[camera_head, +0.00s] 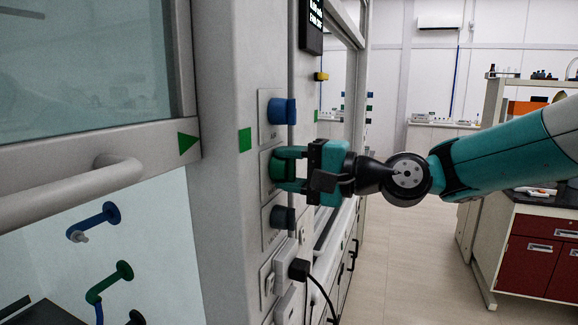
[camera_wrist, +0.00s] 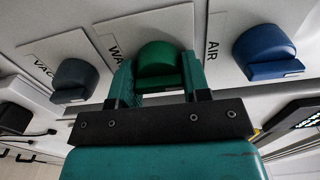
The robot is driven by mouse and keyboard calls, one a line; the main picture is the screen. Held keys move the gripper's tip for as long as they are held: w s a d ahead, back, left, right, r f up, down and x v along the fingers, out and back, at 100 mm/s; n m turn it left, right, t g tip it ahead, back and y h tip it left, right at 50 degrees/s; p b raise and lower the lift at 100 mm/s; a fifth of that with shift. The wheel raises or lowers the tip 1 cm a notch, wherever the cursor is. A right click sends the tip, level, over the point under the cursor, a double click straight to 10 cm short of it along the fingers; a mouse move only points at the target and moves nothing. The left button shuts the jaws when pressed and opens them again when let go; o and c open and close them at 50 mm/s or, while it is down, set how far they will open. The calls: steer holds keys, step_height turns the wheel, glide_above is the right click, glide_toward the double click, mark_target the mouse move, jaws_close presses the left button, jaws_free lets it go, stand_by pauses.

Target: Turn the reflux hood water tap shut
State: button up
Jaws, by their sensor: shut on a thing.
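The green water tap knob (camera_wrist: 158,60) sits on a plate labelled "WA…" in the wrist view, between the other two knobs. In the head view the same green knob (camera_head: 279,168) is on the hood's side post, partly hidden by my fingers. My gripper (camera_head: 290,169) reaches it from the right, and its two fingers are shut on the knob, one on each side. In the wrist view my gripper (camera_wrist: 157,85) straddles the knob. A flat lower edge of the knob shows between the fingers. I cannot tell how far the tap is turned.
A blue air knob (camera_head: 281,111) is just above and a grey-blue vacuum knob (camera_head: 282,218) just below. A black plug (camera_head: 299,269) with a cable is lower down. A sash handle (camera_head: 70,190) juts out at left. Open floor (camera_head: 400,260) lies to the right, before a red-drawered bench (camera_head: 540,255).

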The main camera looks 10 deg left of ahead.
steer(key=o, duration=0.9)
steer(key=shift+d, duration=0.1)
steer(key=d+b, duration=0.5)
steer(key=s+d+b, duration=0.1)
steer(key=d+b, duration=0.5)
steer(key=s+d+b, duration=0.1)
steer(key=d+b, duration=0.5)
steer(key=shift+s+f, duration=0.15)
